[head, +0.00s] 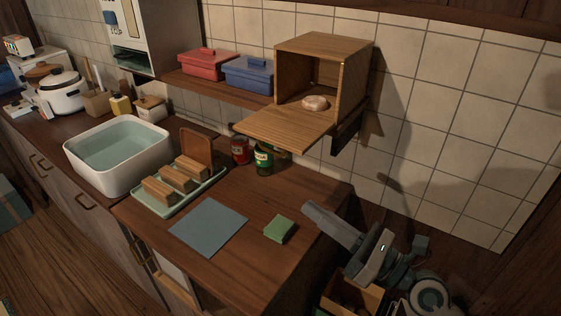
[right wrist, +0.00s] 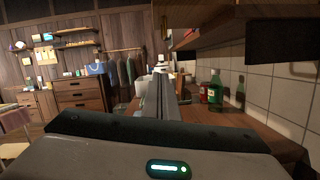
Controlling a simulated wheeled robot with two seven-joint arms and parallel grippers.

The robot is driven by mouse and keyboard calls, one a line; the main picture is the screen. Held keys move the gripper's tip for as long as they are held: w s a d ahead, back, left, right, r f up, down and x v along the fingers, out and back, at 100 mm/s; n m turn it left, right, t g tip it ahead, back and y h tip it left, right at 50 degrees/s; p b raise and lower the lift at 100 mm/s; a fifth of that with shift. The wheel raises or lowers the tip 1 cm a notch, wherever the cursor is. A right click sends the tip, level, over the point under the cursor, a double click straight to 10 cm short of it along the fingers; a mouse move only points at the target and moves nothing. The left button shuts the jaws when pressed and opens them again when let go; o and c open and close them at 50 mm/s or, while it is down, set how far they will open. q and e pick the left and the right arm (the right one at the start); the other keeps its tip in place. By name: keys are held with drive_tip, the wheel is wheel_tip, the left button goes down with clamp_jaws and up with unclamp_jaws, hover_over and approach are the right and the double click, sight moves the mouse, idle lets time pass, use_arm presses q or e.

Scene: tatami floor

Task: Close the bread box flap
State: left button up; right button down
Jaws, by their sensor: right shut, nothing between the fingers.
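The wooden bread box (head: 323,45) stands on the wall shelf, its front open. Its flap (head: 284,129) is folded down, roughly level, and sticks out past the shelf edge over the counter. A round bread roll (head: 315,103) lies inside on the box floor. My right gripper (head: 310,207) is low at the counter's right end, below and to the right of the flap. Its fingers are shut with nothing between them, and they also show in the right wrist view (right wrist: 162,90). My left gripper is in neither view.
Red and green jars (head: 263,159) stand on the counter below the flap. A green sponge (head: 279,229) and a blue mat (head: 208,227) lie nearer. A tray (head: 152,208) with wooden blocks and a white basin (head: 76,160) are further left. Red and blue boxes (head: 249,74) share the shelf.

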sight(285, 134)
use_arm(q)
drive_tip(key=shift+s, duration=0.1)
use_arm(e)
drive_tip(key=shift+s, duration=0.1)
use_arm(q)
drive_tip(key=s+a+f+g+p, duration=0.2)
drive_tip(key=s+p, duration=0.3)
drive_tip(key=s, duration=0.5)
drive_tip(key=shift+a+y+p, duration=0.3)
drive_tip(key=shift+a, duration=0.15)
use_arm(e)
drive_tip(key=w+a+r, duration=0.6)
drive_tip(key=w+a, duration=0.1)
drive_tip(key=shift+r, duration=0.15)
